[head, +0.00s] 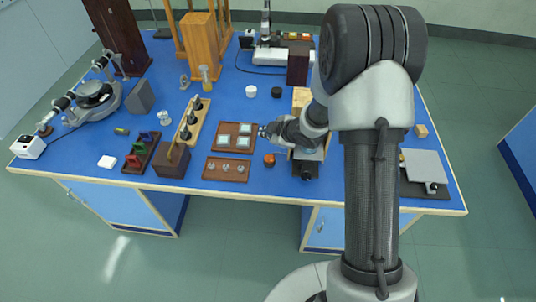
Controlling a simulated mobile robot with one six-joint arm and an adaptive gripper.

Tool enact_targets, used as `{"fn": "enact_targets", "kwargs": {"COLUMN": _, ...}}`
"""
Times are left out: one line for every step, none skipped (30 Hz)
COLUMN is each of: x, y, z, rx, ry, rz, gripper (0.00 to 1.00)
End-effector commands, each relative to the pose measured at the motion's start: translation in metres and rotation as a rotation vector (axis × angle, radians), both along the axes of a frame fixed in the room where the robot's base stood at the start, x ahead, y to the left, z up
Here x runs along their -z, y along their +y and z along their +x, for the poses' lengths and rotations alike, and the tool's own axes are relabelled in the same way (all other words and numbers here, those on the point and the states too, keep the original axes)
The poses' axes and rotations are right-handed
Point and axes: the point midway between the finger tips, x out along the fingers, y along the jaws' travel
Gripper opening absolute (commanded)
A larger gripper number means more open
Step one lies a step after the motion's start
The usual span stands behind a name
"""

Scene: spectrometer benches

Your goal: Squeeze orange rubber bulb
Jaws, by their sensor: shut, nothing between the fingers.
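A small round orange object (269,160), which looks like the rubber bulb, sits on the blue bench top near the front middle. My gripper (263,131) is shut and empty. It points left in the picture, over the right end of a brown tray with pale square plates (224,139). In the picture the gripper lies just above the bulb and apart from it. How high it is over the bench is hard to tell. My arm hides part of the bench on the right.
A brown tray with several small round parts (211,168) lies left of the bulb. A dark instrument (306,170) stands close to its right. A wooden rack (184,133) and a brown box (174,162) stand further left. White (251,91) and black (277,92) caps stand behind, with bare bench around them.

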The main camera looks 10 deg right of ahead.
Motion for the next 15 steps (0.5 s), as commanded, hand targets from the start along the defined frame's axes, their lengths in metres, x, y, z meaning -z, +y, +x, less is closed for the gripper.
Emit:
{"fn": "enact_targets", "kwargs": {"x": 0.000, "y": 0.000, "z": 0.000, "rx": 0.000, "ry": 0.000, "rz": 0.000, "gripper": 0.00}}
{"fn": "enact_targets", "kwargs": {"x": 0.000, "y": 0.000, "z": 0.000, "rx": 0.000, "ry": 0.000, "rz": 0.000, "gripper": 0.00}}
{"fn": "enact_targets", "kwargs": {"x": 0.000, "y": 0.000, "z": 0.000, "rx": 0.000, "ry": 0.000, "rz": 0.000, "gripper": 0.00}}
{"fn": "enact_targets", "kwargs": {"x": 0.001, "y": 0.000, "z": 0.000, "rx": 0.000, "ry": 0.000, "rz": 0.000, "gripper": 0.00}}
{"fn": "enact_targets", "kwargs": {"x": 0.002, "y": 0.000, "z": 0.000, "rx": 0.000, "ry": 0.000, "rz": 0.000, "gripper": 0.00}}
{"fn": "enact_targets", "kwargs": {"x": 0.003, "y": 0.000, "z": 0.000, "rx": 0.001, "ry": 0.000, "rz": 0.001, "gripper": 0.00}}
{"fn": "enact_targets", "kwargs": {"x": 0.005, "y": 0.000, "z": 0.000, "rx": 0.001, "ry": 0.000, "rz": 0.001, "gripper": 0.00}}
{"fn": "enact_targets", "kwargs": {"x": 0.007, "y": 0.000, "z": 0.000, "rx": 0.001, "ry": 0.001, "rz": 0.000, "gripper": 0.00}}
{"fn": "enact_targets", "kwargs": {"x": 0.010, "y": 0.000, "z": 0.000, "rx": 0.001, "ry": 0.001, "rz": 0.000, "gripper": 0.00}}
{"fn": "enact_targets", "kwargs": {"x": 0.012, "y": 0.000, "z": 0.000, "rx": 0.001, "ry": 0.001, "rz": 0.000, "gripper": 0.00}}
{"fn": "enact_targets", "kwargs": {"x": 0.015, "y": 0.000, "z": 0.000, "rx": 0.001, "ry": 0.001, "rz": 0.000, "gripper": 0.00}}
{"fn": "enact_targets", "kwargs": {"x": 0.020, "y": 0.000, "z": 0.000, "rx": 0.001, "ry": 0.001, "rz": 0.000, "gripper": 0.00}}
{"fn": "enact_targets", "kwargs": {"x": 0.023, "y": 0.000, "z": 0.000, "rx": 0.002, "ry": 0.001, "rz": 0.001, "gripper": 0.00}}
{"fn": "enact_targets", "kwargs": {"x": 0.027, "y": 0.000, "z": 0.000, "rx": 0.002, "ry": 0.001, "rz": 0.001, "gripper": 0.00}}
{"fn": "enact_targets", "kwargs": {"x": 0.033, "y": 0.000, "z": 0.000, "rx": 0.002, "ry": 0.001, "rz": 0.001, "gripper": 0.00}}
